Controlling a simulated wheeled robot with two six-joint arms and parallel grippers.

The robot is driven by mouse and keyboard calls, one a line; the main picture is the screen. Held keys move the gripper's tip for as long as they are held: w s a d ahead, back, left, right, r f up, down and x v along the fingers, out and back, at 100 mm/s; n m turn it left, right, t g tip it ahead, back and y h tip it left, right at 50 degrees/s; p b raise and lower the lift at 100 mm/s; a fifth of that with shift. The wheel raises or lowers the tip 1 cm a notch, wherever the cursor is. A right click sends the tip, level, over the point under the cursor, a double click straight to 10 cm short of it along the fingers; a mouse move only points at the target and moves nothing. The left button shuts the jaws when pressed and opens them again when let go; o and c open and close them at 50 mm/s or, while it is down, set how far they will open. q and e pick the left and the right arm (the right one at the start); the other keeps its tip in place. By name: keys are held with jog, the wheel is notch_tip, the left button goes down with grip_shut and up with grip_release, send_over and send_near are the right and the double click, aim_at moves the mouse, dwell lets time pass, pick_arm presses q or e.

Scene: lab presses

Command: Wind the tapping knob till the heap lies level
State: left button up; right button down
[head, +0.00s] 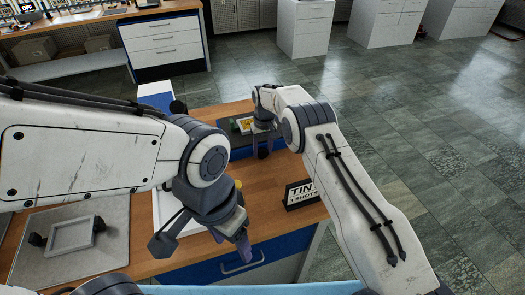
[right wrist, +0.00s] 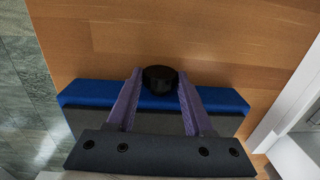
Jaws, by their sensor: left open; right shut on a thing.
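A round black knob (right wrist: 160,78) sits between the purple fingers of my right gripper (right wrist: 158,92) in the right wrist view, at the edge of a blue and dark block (right wrist: 85,95). My right gripper (head: 263,148) is shut on this knob. In the head view it hangs over the dark blue block (head: 240,148), and its wrist hides the knob. My left gripper (head: 202,240) is open and empty over the front of the wooden bench, its fingers wide apart. I cannot make out a heap; a small yellow and green patch (head: 244,125) shows beside my right gripper.
A black sign reading TIN, 3 SHOTS (head: 301,194) stands on the wooden bench (head: 277,185) at right. A grey plate with a square frame (head: 71,234) lies at left. A blue and white box (head: 155,95) stands behind my left arm. The floor at right is clear.

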jog(key=y+b, duration=0.2)
jog(key=b, duration=0.1)
jog(key=shift+w+d+f+g+y, duration=0.1)
jog(key=shift+d+f+g+y, duration=0.2)
jog(key=shift+f+g, duration=0.1)
jog(key=shift+r+y+b, duration=0.2)
jog(key=shift+y+b, duration=0.25)
jog(key=shift+y, duration=0.05)
jog(key=shift+r, duration=0.15)
jog(key=shift+c, duration=1.4)
grip_release()
